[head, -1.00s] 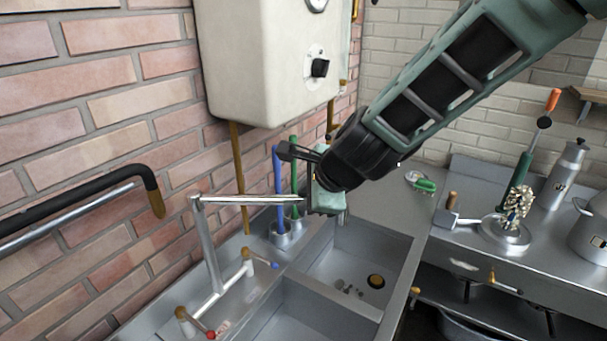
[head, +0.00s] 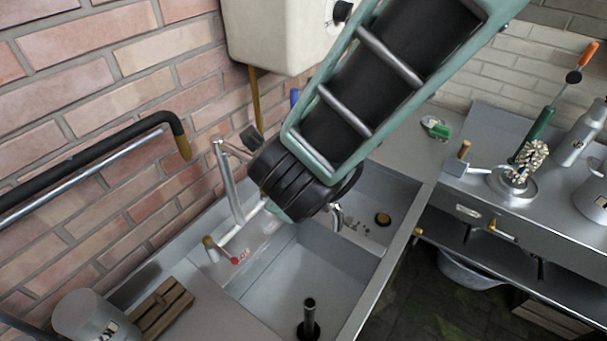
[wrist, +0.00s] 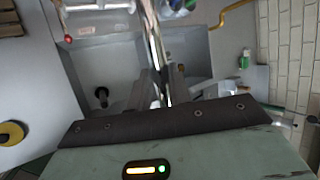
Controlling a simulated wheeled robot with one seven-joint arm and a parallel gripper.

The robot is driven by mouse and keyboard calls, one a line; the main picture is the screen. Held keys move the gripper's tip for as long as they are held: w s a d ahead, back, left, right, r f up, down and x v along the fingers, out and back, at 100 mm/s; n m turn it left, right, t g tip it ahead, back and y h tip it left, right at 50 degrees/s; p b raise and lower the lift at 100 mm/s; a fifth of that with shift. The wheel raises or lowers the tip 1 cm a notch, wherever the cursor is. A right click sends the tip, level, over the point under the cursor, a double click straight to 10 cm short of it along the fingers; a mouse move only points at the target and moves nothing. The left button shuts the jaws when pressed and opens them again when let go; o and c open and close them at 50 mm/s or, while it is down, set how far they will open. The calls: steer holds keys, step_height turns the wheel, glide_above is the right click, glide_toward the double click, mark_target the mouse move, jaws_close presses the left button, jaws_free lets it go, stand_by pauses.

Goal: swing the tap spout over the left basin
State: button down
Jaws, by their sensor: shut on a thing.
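The tap's upright post (head: 228,185) stands at the wall side of the sink. Its chrome spout reaches out behind my gripper (head: 295,190), and its bent tip (head: 337,215) shows just past the gripper, near the divider between the basins. In the wrist view the spout (wrist: 154,45) runs down between the fingers of my gripper (wrist: 161,88), which is shut on it. The left basin (head: 275,270) holds a dark standpipe (head: 310,318). The right basin (head: 400,190) has a brass drain fitting (head: 383,218). My gripper hides most of the spout in the head view.
A red-marked tap handle (head: 222,250) stands below the post. A black-sleeved wall pipe (head: 90,160) and a white boiler (head: 275,35) are at the wall. A counter with utensils is at right.

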stand_by(0.3)
steer(key=c, duration=1.3)
jaws_free()
steer(key=shift+a, duration=0.1)
steer(key=b+v, duration=0.1)
steer(key=v, duration=1.6)
steer(key=shift+r, duration=0.2)
steer(key=shift+b, duration=0.3)
